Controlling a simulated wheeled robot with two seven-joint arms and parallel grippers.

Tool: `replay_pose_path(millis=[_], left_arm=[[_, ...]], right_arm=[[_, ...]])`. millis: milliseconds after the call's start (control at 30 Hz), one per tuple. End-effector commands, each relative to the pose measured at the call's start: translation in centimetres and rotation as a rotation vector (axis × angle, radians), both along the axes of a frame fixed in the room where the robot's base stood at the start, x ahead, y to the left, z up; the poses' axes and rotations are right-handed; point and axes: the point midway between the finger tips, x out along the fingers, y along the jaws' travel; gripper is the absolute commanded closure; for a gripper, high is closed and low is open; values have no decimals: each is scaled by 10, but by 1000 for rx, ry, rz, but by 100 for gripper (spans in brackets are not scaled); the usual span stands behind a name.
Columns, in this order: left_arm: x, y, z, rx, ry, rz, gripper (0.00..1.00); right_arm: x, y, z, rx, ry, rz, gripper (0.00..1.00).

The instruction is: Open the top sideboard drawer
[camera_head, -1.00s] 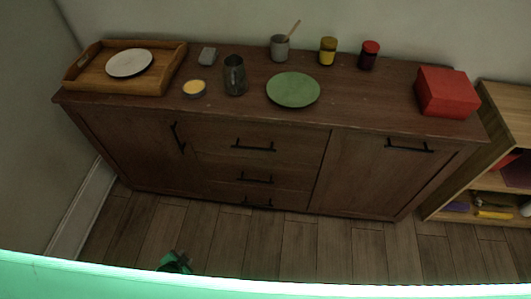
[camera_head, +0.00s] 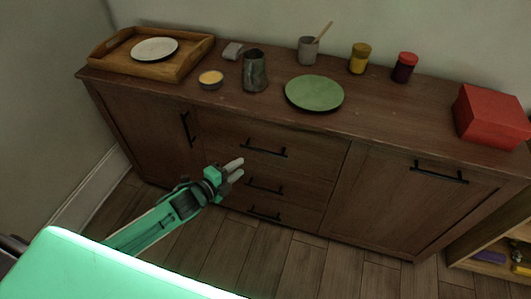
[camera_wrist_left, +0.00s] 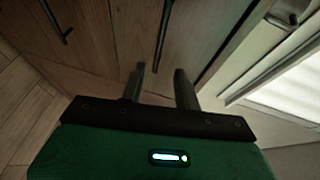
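The top sideboard drawer (camera_head: 290,137) is shut in the head view, with a dark bar handle (camera_head: 264,152) across its front. The middle and bottom drawers below it are also shut. My left gripper (camera_head: 236,171) is in front of the drawers, just below and left of the top handle in the picture, and apart from it. Its two fingers stand apart and hold nothing. In the left wrist view the open fingers (camera_wrist_left: 160,84) point at the wooden front. A dark bar handle (camera_wrist_left: 163,35) lies ahead of them; I cannot tell which one. My right gripper is out of view.
The sideboard top (camera_head: 215,108) holds a wooden tray (camera_head: 186,66) with a plate, a dark jug (camera_head: 255,72), a green plate (camera_head: 314,93), jars and a red box (camera_head: 492,116). A shelf (camera_head: 485,263) stands at the right. The floor in front is clear.

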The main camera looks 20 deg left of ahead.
Motion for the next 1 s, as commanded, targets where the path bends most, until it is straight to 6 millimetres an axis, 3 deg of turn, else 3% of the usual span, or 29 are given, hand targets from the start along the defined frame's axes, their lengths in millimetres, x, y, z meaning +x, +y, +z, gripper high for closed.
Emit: replay_pose_path(millis=[600,800,1000], left_arm=[[88,-40,-18,-2,1,2,68],[107,-49,-22,-1,2,2,68],[113,-52,-23,-1,2,1,68]], right_arm=[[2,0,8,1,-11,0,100],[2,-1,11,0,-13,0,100],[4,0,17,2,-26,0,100]])
